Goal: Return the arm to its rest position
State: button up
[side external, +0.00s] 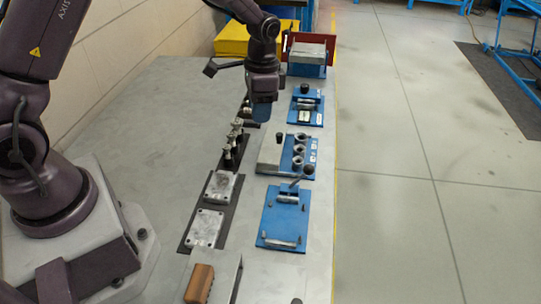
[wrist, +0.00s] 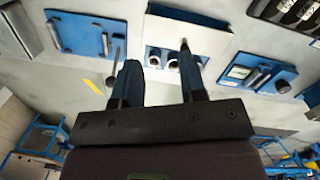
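My gripper (side external: 262,112) hangs from my purple arm above the grey bench (side external: 150,110) in the side view, pointing down. It is over the gap between the dark strip of parts and the row of blue fixtures. In the wrist view my gripper (wrist: 158,62) shows two dark blue fingers set well apart with nothing between them. Behind them lies a blue fixture with a pale block and round holes (wrist: 162,57). The height of the fingertips above the bench is hard to tell.
Blue fixtures (side external: 270,215) line the bench's right side. A dark strip (side external: 231,213) bears metal plates (side external: 205,228) and several upright parts. A brown block (side external: 199,284) sits at the front, and a yellow box (side external: 232,38) at the back. The bench's left side is clear.

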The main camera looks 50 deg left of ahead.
jog(key=s+d+r+n+t, duration=0.1)
jog(key=s+r+n+t, duration=0.1)
jog(key=s+r, duration=0.8)
jog(key=s+d+r+n+t, duration=0.2)
jog(key=s+r+t, duration=0.2)
jog(key=s+r, duration=0.6)
jog(key=shift+s+d+n+t, duration=0.3)
jog(key=shift+s+n, duration=0.1)
jog(key=shift+s, duration=0.25)
jog(key=shift+r, duration=0.1)
dwell(0.3)
jog(key=shift+o, duration=1.1)
